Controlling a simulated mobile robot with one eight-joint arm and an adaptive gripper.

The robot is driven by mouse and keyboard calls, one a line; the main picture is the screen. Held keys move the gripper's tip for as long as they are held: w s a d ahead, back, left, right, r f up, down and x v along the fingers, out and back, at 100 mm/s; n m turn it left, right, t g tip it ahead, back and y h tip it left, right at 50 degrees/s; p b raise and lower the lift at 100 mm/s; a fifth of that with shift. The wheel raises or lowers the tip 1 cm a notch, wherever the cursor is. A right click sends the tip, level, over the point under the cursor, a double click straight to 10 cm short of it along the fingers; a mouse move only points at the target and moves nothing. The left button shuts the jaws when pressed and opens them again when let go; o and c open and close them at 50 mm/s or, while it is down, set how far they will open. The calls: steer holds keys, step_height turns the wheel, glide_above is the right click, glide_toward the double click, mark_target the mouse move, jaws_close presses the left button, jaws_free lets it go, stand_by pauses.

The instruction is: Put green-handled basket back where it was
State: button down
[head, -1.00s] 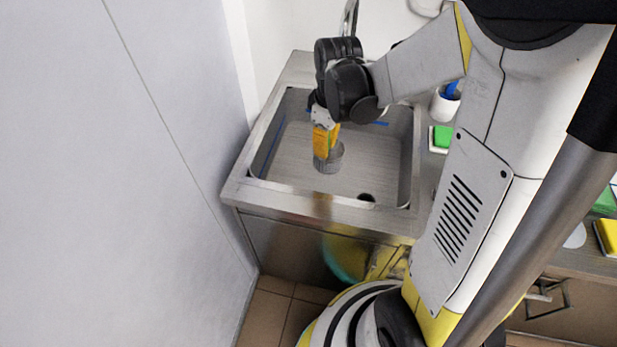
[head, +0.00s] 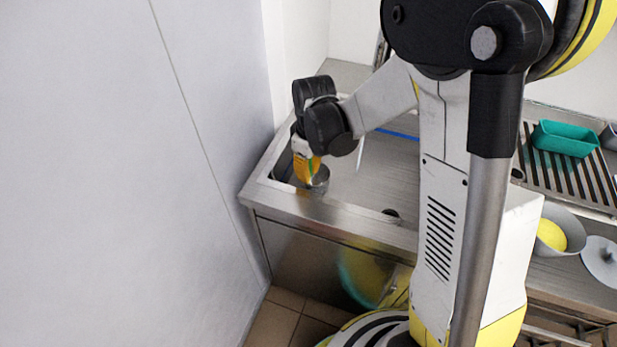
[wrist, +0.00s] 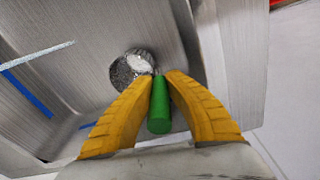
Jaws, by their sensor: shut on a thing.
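My gripper (head: 308,168) has yellow fingers and points down at the left part of the steel sink (head: 340,207). In the wrist view my gripper (wrist: 158,82) is shut on the green handle (wrist: 159,106) of a small round metal basket (wrist: 130,67). In the head view the basket (head: 319,180) hangs below the fingers, near the sink's front left corner. Its handle shows there only as a green sliver between the fingers. I cannot tell whether the basket touches the sink.
A pale panel (head: 200,150) stands close on the left. The sink's drain hole (head: 391,212) lies to the right of the basket. Further right are a slatted rack (head: 548,165) with a teal tray (head: 565,139) and a grey bowl (head: 566,218) holding something yellow.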

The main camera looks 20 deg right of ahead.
steer(key=shift+f, duration=0.5)
steer(key=shift+f, duration=0.2)
steer(key=c, duration=1.5)
jaws_free()
